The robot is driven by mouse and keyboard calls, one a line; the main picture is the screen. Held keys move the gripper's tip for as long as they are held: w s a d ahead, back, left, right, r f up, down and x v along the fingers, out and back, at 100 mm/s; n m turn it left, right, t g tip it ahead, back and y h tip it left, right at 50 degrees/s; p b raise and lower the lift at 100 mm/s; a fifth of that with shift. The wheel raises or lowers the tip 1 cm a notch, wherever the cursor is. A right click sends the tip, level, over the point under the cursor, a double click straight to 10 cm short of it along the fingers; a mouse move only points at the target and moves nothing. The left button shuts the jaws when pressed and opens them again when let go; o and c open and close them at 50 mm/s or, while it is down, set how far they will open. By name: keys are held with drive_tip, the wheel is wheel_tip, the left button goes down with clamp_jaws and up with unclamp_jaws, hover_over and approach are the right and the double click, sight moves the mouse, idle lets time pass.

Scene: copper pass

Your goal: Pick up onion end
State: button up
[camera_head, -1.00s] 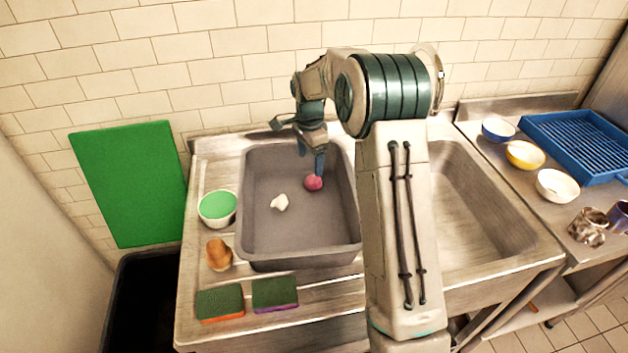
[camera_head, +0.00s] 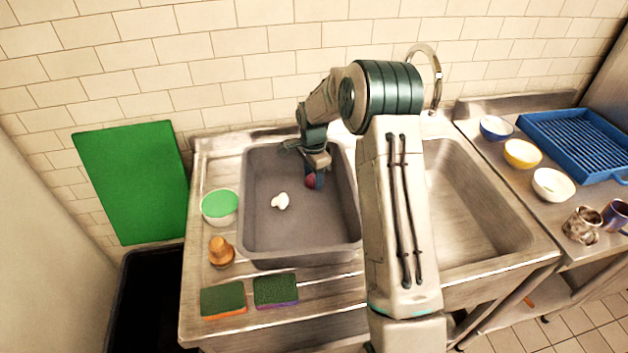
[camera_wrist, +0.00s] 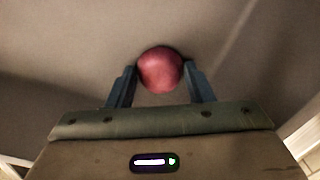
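The onion end (camera_head: 310,181) is a round pinkish-red piece. It lies on the floor of the grey tub (camera_head: 290,232), towards the back right. My gripper (camera_head: 316,178) reaches down into the tub at the onion end and partly hides it in the head view. In the wrist view the onion end (camera_wrist: 160,70) sits between the tips of my two blue-grey fingers (camera_wrist: 161,76). The fingers are apart, one on each side and very close to it. I see no clear grip on it.
A white lump (camera_head: 280,201) lies in the tub left of the onion end. On the left ledge stand a green-topped bowl (camera_head: 220,204), a brown object (camera_head: 221,252) and two sponges (camera_head: 223,300). The tub's walls surround my gripper. The right basin (camera_head: 470,215) is empty.

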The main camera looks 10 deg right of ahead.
drive_tip(key=c, duration=0.3)
